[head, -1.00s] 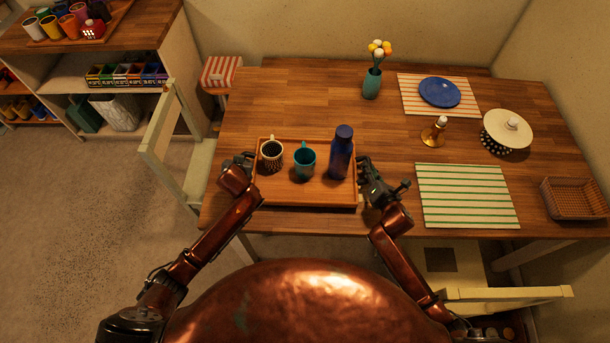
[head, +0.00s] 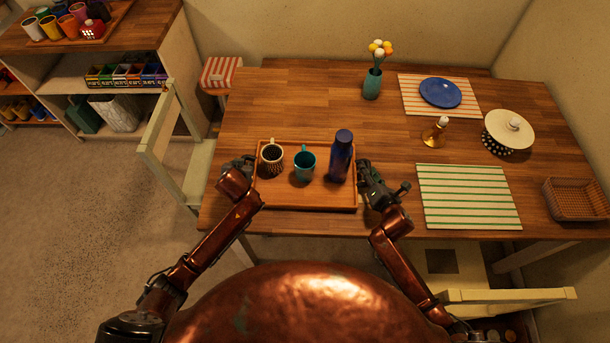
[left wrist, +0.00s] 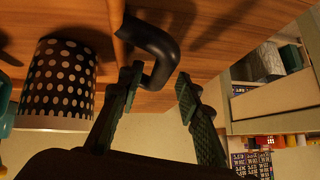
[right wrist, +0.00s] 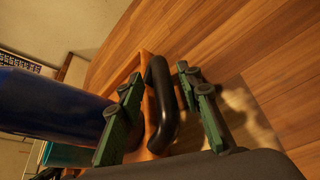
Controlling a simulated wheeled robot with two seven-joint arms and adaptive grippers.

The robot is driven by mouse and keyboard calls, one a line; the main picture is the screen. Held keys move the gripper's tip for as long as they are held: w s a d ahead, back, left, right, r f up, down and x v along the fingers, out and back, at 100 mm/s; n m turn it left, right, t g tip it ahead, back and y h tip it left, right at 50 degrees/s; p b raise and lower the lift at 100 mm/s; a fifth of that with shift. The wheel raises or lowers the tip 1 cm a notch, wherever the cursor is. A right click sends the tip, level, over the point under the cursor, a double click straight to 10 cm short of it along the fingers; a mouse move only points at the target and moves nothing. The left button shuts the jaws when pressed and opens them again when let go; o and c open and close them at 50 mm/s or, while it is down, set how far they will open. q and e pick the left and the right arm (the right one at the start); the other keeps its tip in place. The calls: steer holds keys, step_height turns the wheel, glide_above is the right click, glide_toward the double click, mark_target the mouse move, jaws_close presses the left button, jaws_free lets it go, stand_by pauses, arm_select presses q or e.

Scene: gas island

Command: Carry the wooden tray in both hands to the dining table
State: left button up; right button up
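The wooden tray (head: 310,200) appears to rest level on the dining table (head: 300,100), near its front edge. It carries a dotted mug (head: 272,158), a teal mug (head: 304,163) and an upright dark blue bottle (head: 341,157). My left gripper (head: 243,168) is at the tray's left end. In the left wrist view its fingers (left wrist: 160,92) are apart, by the black left handle (left wrist: 155,50). My right gripper (head: 370,172) is at the right end. In the right wrist view its fingers (right wrist: 160,95) are spread on either side of the black right handle (right wrist: 163,105).
Chairs stand left (head: 172,145) and front right (head: 505,297). Table behind the tray is clear.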

steer(key=shift+s, duration=0.15)
steer(key=v, duration=1.1)
steer(key=shift+s+d+r, duration=0.15)
steer(key=shift+s+r, duration=0.1)
steer(key=shift+s, duration=0.1)
arm_select(q)
steer(key=v, duration=1)
steer(key=shift+s, duration=0.2)
steer(key=shift+r, duration=0.1)
